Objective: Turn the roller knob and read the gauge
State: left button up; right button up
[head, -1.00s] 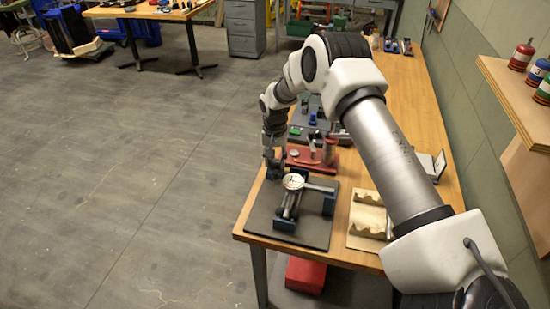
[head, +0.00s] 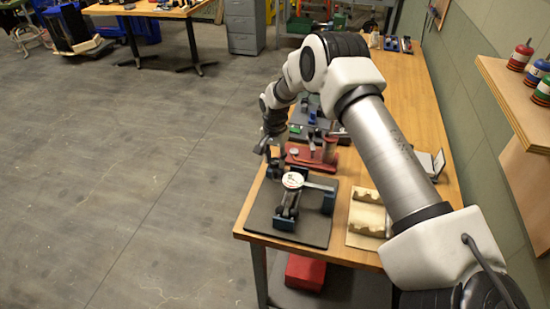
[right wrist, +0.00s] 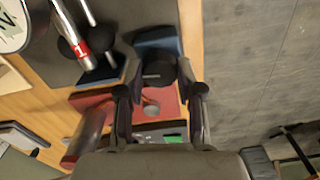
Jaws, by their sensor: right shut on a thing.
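The test fixture stands on a dark base plate (head: 318,232) at the near end of the bench, with a shaft lying along rollers between blue blocks. The round white dial gauge (head: 293,180) sits above the shaft; its needle is too small to read. In the right wrist view only part of the gauge (right wrist: 12,28) shows at the top left. My right gripper (head: 272,166) is at the fixture's far left corner. In the right wrist view its fingers (right wrist: 160,92) are on either side of the dark roller knob (right wrist: 158,72), beside a blue block (right wrist: 158,45). My left gripper is not in view.
A red stand (head: 315,158) is just behind the fixture. A wooden cradle (head: 367,218) lies to its right. My right arm spans the bench. The floor at left is clear.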

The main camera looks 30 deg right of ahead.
aim_at(275, 161)
jog(key=shift+s+f, duration=0.15)
jog(key=shift+f, duration=0.05)
jog(key=o, duration=1.2)
jog(key=shift+c, duration=0.2)
jog(key=shift+r, duration=0.1)
jog(key=shift+r, duration=0.15)
notch_tip(275, 161, up, 12)
jog(key=shift+f, duration=0.2)
